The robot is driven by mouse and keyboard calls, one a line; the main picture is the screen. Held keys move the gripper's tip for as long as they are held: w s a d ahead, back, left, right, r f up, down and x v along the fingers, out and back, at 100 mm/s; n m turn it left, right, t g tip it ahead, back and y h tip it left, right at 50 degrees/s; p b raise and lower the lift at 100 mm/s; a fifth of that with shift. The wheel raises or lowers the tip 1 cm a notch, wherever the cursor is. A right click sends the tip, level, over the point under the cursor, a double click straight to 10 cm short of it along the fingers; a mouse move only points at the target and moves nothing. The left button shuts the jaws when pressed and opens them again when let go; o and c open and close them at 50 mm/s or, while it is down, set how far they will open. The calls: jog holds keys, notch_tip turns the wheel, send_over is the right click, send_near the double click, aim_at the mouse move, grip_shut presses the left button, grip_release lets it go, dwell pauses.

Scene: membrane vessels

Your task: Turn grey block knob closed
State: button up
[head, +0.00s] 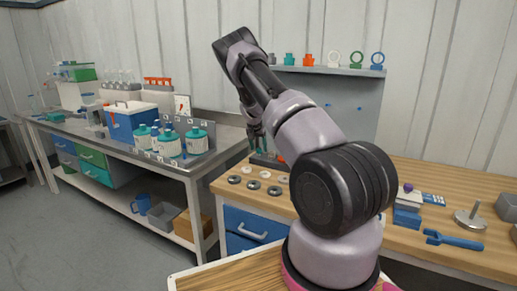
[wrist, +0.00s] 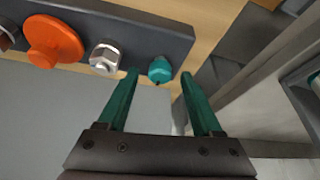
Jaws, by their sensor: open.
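A dark grey block (wrist: 110,22) crosses the top left of the wrist view, bearing a row of fittings. At its right end is a small teal knob (wrist: 160,68) with a dark mark on its lower edge. My gripper (wrist: 159,80) is open, its teal fingers pointing at the block. The teal knob shows between the fingertips; I cannot tell whether either finger touches it. In the head view my gripper (head: 257,141) is at the back of the wooden bench, partly behind my arm. The block there is mostly hidden.
Beside the teal knob on the block are a silver hex fitting (wrist: 104,58) and an orange disc (wrist: 53,42). In the head view, several small discs (head: 253,185) lie on the wooden bench (head: 480,262). A blue wrench (head: 453,239) lies at right.

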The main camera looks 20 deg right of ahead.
jog(key=v, duration=1)
jog(key=shift+r, duration=0.15)
jog(key=shift+s, duration=0.15)
jog(key=s+a+r+t+y, duration=0.15)
jog(key=s+a+r, duration=0.35)
jog(key=s+r, duration=0.55)
jog(key=s+a+r+t+y, duration=0.1)
jog(key=s+a+r+y, duration=0.2)
jog(key=s+a+r, duration=0.7)
jog(key=s+a+r+n, duration=0.2)
jog(key=s+r, duration=0.2)
jog(key=s, duration=0.8)
jog(key=s+a+r+n+t, duration=0.1)
jog(key=s+a+r+n, duration=0.1)
jog(key=s, duration=1.1)
jog(key=shift+r, duration=0.9)
